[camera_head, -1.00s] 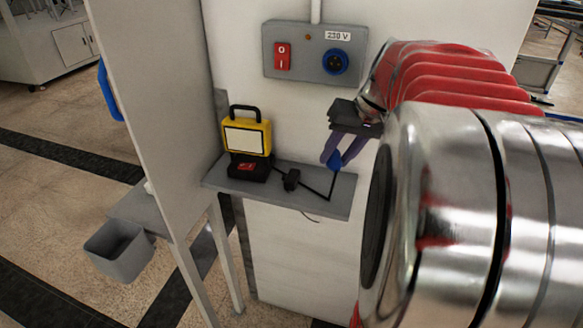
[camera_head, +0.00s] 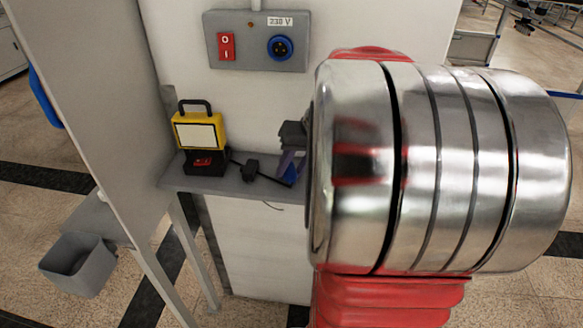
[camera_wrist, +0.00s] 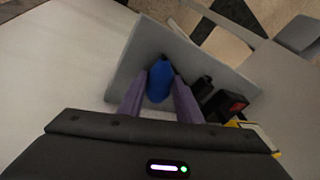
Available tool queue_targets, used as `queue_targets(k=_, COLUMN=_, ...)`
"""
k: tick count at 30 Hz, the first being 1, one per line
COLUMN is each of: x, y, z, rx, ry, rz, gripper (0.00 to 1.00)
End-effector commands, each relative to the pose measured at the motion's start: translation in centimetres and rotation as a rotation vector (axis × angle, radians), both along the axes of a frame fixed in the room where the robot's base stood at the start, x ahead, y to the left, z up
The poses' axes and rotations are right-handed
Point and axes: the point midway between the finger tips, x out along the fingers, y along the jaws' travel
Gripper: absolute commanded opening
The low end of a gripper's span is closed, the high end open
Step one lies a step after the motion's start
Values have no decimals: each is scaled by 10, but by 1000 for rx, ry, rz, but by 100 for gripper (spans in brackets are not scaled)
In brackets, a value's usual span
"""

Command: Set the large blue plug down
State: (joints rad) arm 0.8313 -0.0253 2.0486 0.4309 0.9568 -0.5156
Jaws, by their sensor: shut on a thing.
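The large blue plug (camera_wrist: 160,80) is between the two purple fingers of my gripper (camera_wrist: 160,90) in the wrist view. The gripper is shut on it. Behind it in that view lies the grey shelf (camera_wrist: 150,38). In the head view my gripper (camera_head: 290,164) is low over the right part of the shelf (camera_head: 215,185), partly hidden by my arm. The plug is hard to make out there. Whether it touches the shelf cannot be told.
A yellow work light (camera_head: 199,131) on a black base and a small black adapter (camera_head: 250,170) with a cable stand on the shelf. Above is a grey 230 V box with a red switch (camera_head: 227,46) and a blue socket (camera_head: 281,47). A grey bin (camera_head: 77,264) is lower left.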

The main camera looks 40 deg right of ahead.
Motion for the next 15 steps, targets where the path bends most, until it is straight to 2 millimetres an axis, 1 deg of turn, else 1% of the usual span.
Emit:
queue_targets(k=2, x=0, y=0, z=-3, rx=0, ry=0, rz=0, gripper=0)
queue_targets(k=9, x=0, y=0, z=-3, rx=-1, ry=0, rz=-1, gripper=0)
queue_targets(k=15, x=0, y=-1, z=-7, rx=0, ry=0, rz=-2, gripper=0)
